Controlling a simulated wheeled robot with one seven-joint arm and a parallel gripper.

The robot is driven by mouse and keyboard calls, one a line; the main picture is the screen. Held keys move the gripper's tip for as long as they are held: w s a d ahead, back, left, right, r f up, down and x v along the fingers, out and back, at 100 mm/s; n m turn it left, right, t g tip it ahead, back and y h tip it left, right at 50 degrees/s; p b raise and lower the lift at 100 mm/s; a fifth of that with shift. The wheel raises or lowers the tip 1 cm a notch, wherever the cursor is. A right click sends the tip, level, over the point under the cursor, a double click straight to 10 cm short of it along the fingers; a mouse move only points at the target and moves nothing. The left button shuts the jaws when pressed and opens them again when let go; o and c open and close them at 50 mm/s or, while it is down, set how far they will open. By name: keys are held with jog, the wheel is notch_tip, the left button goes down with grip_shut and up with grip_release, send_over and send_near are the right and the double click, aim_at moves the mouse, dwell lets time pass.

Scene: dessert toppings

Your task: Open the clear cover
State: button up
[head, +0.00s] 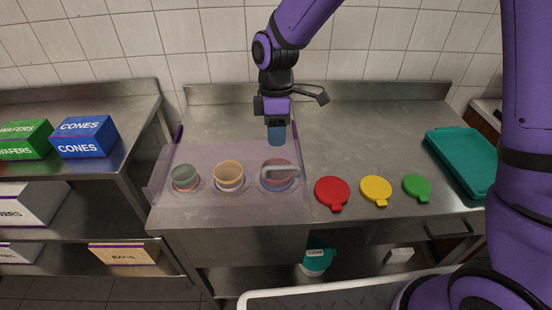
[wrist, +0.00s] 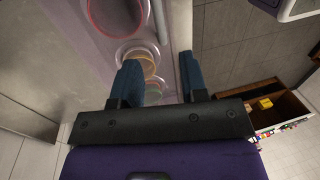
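The clear cover (head: 215,152) is a flat, faintly purple see-through panel lying closed over three round containers in the steel counter. A pale grey handle (head: 280,170) is on its right part, over the red container; in the wrist view a pale bar, likely this handle (wrist: 160,20), shows at the top. My gripper (head: 277,142) is above and behind the handle, fingers pointing down and apart from it. In the wrist view my gripper (wrist: 160,78) has its blue fingers spread with nothing held between them.
Red (head: 332,192), yellow (head: 376,189) and green (head: 417,187) lids lie right of the cover. A teal tray (head: 465,155) is at the far right. Blue (head: 84,136) and green (head: 24,140) boxes stand on the left shelf. The counter behind the lids is clear.

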jog(key=f, duration=0.2)
jog(key=s+f, duration=0.1)
jog(key=f, duration=0.5)
jog(key=shift+s, duration=0.3)
jog(key=shift+c, duration=0.5)
grip_shut()
